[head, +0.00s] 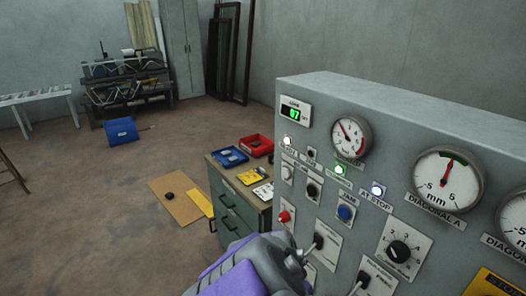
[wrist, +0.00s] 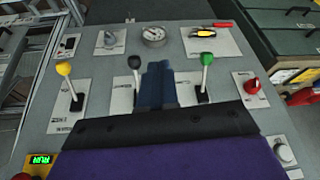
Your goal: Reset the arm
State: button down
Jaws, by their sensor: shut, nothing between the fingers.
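My arm shows purple and grey at the bottom of the head view, and its gripper end (head: 285,252) is in front of the control panel (head: 330,100). In the wrist view my gripper (wrist: 157,68) is shut, with dark blue fingers together and nothing between them. Behind the fingers lies a sloping grey panel (wrist: 60,135) with a yellow-knobbed lever (wrist: 64,70), a black-knobbed lever (wrist: 134,63) and a green-knobbed lever (wrist: 206,60). The fingers appear between the black and green levers; I cannot tell whether they touch anything.
The head view shows a red tray (head: 256,146), a blue tray (head: 230,157) and a green drawer cabinet (head: 235,215) left of the panel. A blue box (head: 121,131) and cardboard sheet (head: 170,205) lie on the floor. Open floor spreads left. A red knob (wrist: 251,86) is right of the levers.

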jog(key=s+d+r+n+g+y, duration=0.1)
jog(key=s+d+r+n, duration=0.1)
jog(key=s, duration=0.6)
jog(key=s+d+r+n+g+y, duration=0.1)
jog(key=s+d+r+n+g, duration=0.1)
jog(key=s, duration=0.6)
jog(key=s+d+r+n+g+y, duration=0.1)
jog(key=s+d+r+n+g, duration=0.1)
jog(key=s, duration=0.6)
jog(key=r+n, duration=0.1)
jog(key=n, duration=0.1)
jog(key=shift+s+r+n, duration=0.15)
jog(key=shift+r+n, duration=0.25)
